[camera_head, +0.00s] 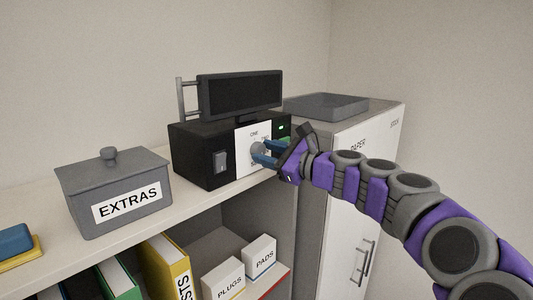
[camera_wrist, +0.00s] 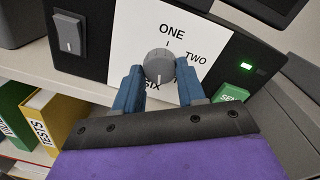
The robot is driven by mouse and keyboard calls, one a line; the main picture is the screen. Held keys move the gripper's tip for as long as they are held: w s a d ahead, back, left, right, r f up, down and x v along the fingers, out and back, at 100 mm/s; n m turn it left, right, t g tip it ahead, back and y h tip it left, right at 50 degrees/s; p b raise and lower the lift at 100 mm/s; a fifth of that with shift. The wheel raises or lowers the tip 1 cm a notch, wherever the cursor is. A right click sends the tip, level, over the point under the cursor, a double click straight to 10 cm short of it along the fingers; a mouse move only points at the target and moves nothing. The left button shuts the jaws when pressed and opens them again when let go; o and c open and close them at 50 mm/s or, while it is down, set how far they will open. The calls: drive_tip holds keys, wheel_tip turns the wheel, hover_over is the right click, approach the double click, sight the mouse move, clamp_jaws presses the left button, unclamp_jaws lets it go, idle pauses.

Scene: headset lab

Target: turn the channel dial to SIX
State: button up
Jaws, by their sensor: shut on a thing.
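The channel dial (camera_wrist: 159,66) is a round grey knob on a white panel (camera_wrist: 122,45) of a black box (camera_head: 194,151). In the wrist view the panel reads ONE above the dial, TWO at its right and SIX below left. The SIX label is partly covered by my gripper. My gripper (camera_wrist: 160,82) has its blue fingers on either side of the dial and is shut on it. The dial's pointer direction is hard to tell.
A dark screen (camera_head: 240,93) sits on the box. The EXTRAS bin (camera_head: 112,190) stands left on the shelf, a cabinet (camera_head: 345,190) right.

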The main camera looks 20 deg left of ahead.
drive_tip(key=shift+f+m, duration=0.2)
drive_tip(key=shift+m, duration=0.6)
drive_tip(key=shift+f+m, duration=0.15)
drive_tip(key=shift+m, duration=0.65)
drive_tip(key=o, duration=0.9)
drive_tip(key=shift+w, duration=0.2)
drive_tip(key=shift+o, duration=0.9)
drive_tip(key=shift+a+r, duration=0.15)
drive_tip(key=shift+s, duration=0.15)
drive_tip(key=b+v, duration=0.2)
drive_tip(key=v, duration=1.5)
drive_tip(key=shift+d+b, duration=0.25)
drive_tip(key=shift+b, duration=0.1)
